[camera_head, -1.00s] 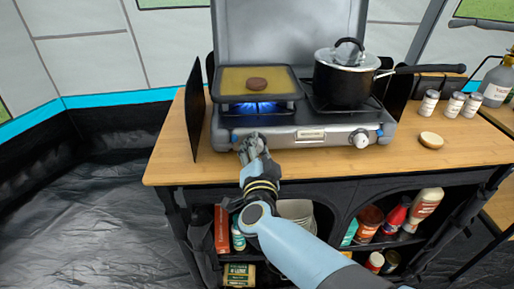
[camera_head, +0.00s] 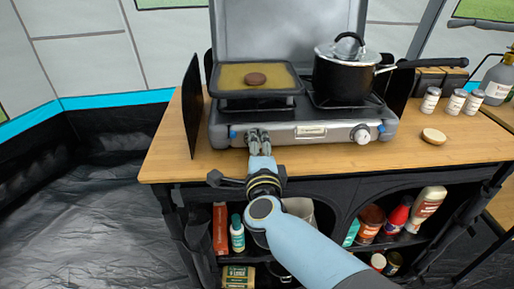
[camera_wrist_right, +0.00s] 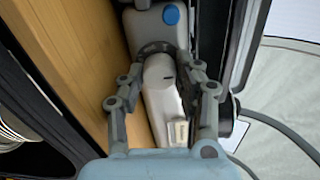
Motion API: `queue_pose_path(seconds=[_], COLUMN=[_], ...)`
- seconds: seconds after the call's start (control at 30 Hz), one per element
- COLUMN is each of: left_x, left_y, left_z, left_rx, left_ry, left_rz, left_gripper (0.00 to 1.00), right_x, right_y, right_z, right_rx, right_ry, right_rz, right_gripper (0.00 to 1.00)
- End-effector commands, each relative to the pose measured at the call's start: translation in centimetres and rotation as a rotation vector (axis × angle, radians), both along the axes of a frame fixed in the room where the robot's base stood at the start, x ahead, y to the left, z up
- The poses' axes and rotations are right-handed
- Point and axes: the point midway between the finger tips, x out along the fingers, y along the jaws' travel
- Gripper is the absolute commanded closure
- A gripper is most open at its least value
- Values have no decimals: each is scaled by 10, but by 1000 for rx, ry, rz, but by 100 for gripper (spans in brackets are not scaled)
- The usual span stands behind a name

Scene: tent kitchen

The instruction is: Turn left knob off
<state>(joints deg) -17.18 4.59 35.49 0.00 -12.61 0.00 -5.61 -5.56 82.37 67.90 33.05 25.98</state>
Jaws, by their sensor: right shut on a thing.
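The camping stove (camera_head: 300,130) stands on the wooden table with its lid raised behind it. My right gripper (camera_head: 259,136) is at the left end of its front panel, shut on the left knob, which it hides in the head view. No flame shows under the left burner's griddle (camera_head: 230,80), which bears a brown patty (camera_head: 256,79). My left gripper is out of view.
The right knob (camera_head: 361,134) is free at the right of the panel. A lidded black pot (camera_head: 342,80) sits on the right burner, handle pointing right. Several small jars (camera_head: 455,103) stand right of the stove. The table's front left (camera_head: 190,165) is clear.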

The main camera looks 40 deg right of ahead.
Motion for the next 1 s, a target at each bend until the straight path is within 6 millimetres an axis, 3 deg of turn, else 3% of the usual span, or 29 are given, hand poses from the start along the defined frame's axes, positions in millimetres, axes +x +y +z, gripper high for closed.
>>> queue_pose_path(seconds=[0.3,0.8,0.83,0.9,1.0], left_x=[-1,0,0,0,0], left_y=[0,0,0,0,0], left_z=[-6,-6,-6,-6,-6], left_rx=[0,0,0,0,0], left_ry=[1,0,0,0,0], left_rz=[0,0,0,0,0], left_gripper=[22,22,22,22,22], right_x=[-1,0,0,0,0], right_y=[1,1,1,1,0], right_z=[-2,-1,-1,-1,-1], right_rx=[95,111,111,111,110], right_ry=[-54,-65,-65,-65,-64], right_rz=[2,2,2,1,1], right_gripper=[99,99,66,58,58])
